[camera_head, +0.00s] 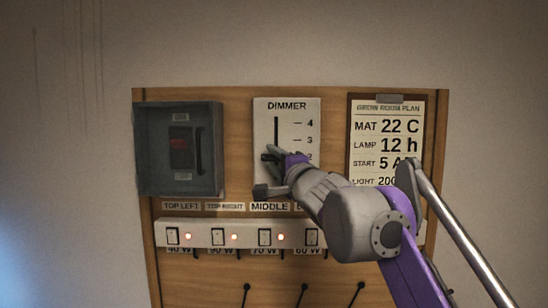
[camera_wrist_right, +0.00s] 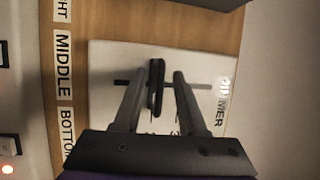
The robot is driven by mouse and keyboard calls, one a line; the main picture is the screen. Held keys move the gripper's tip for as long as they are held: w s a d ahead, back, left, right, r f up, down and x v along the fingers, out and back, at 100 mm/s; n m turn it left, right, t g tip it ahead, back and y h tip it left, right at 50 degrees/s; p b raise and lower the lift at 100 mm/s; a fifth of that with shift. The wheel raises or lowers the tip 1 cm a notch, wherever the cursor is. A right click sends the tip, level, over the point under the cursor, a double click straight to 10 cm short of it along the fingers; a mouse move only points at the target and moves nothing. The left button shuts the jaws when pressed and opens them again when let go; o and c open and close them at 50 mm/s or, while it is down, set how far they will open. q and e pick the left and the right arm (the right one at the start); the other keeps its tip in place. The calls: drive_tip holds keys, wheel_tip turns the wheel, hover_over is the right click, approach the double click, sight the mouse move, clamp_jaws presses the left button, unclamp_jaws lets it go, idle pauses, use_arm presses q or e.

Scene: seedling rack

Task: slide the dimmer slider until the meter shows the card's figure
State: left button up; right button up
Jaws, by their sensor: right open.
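The white dimmer panel (camera_head: 262,120) has a dark vertical slot and a scale with 4, 3 and 2 readable; my right gripper (camera_head: 268,172) covers its lower part. In the right wrist view the black slider knob (camera_wrist_right: 157,88) sits on the slot between the two fingers of my right gripper (camera_wrist_right: 157,82), which is open, with a gap visible on each side. The card (camera_head: 386,118) reads MAT 22 C, LAMP 12 h, START 5; its LIGHT line begins 200 and my arm hides the rest. I cannot identify a meter reading. My left gripper is not in view.
A dark grey box (camera_head: 149,150) with a red part inside is left of the dimmer. A white switch strip (camera_head: 203,238) with several switches and red lights runs below, under labels including MIDDLE (camera_head: 269,207). All are on a wooden board (camera_head: 236,140).

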drive_tip(key=shift+s, duration=0.1)
clamp_jaws()
idle(1.3)
